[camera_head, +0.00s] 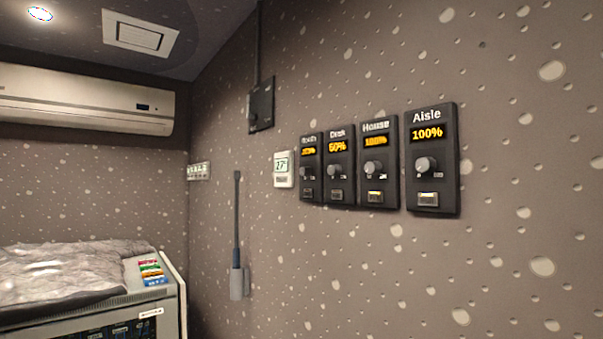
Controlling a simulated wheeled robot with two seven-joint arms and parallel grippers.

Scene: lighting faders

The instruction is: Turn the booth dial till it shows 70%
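The booth dimmer (311,167) is the leftmost black panel in a row on the speckled right wall. Its label is small and blurred but looks like "Booth". Its orange display (308,151) is lit, and I cannot read the number surely. Its grey round dial (306,172) is below the display, seen at a steep angle, with a small button (308,194) under it. Neither of my grippers is in view, and nothing touches the dial.
To the right are the desk dimmer (340,150) at about 60%, the house dimmer (377,155) at 100% and the aisle dimmer (431,150) at 100%. A white thermostat (284,169) is just left of booth. A cabinet (90,315) stands lower left. Space before the dimmers looks clear.

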